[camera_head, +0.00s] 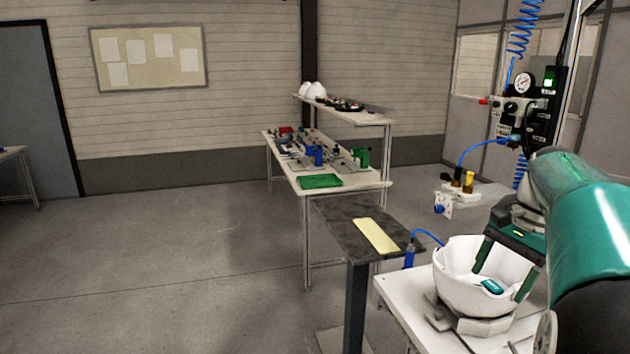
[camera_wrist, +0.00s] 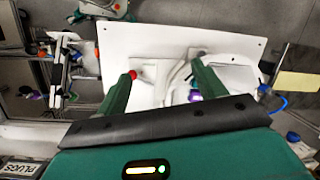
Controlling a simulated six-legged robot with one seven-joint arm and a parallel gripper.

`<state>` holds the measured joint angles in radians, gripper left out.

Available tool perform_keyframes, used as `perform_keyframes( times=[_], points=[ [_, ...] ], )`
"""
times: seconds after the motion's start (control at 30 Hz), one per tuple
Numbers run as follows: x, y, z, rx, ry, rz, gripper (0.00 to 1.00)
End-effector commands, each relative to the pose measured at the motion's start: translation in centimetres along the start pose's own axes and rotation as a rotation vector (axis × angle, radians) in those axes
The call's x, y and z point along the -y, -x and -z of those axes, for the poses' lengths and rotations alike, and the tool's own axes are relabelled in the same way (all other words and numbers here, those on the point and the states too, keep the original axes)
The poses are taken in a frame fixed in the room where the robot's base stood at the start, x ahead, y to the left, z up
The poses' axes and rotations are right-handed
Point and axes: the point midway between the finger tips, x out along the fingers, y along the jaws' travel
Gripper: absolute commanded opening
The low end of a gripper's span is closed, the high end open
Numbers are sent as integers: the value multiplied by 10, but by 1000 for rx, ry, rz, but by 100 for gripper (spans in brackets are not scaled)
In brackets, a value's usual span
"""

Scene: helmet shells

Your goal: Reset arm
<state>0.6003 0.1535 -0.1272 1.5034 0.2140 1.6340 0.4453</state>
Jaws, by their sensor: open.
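A white helmet shell (camera_head: 452,265) sits open side up in a grey holder (camera_head: 470,322) on a white table at the lower right of the head view. My gripper (camera_head: 499,284) is open, its two green fingers pointing down over the shell's opening. A small teal piece (camera_head: 492,286) shows inside the shell, between the fingers in the picture. I cannot tell whether a finger touches the shell. In the wrist view my gripper (camera_wrist: 165,80) has its fingers wide apart, with nothing held between them. White surfaces lie beyond them, and the shell's outline is hard to make out there.
A dark stand (camera_head: 345,222) with a yellow sheet (camera_head: 377,236) is left of the white table (camera_head: 392,291). Behind it, a workbench holds a green tray (camera_head: 320,181) and tools. A post with a gauge and blue hoses rises beside my arm. Floor at left is clear.

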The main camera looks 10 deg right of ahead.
Motion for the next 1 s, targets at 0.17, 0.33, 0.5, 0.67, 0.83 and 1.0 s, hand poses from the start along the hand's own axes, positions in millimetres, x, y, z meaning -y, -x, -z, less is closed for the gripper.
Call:
perform_keyframes(
  times=[0.17,0.33,0.5,0.67,0.83,1.0],
  points=[
    [20,-14,-64,-95,214,9,70],
    [27,-35,-121,-191,425,18,70],
    [24,-61,-174,-290,643,28,70],
    [15,-89,-217,-385,851,39,70],
    [0,-121,-254,-484,1060,55,70],
    [-10,-142,-272,-545,1185,64,70]
  ],
)
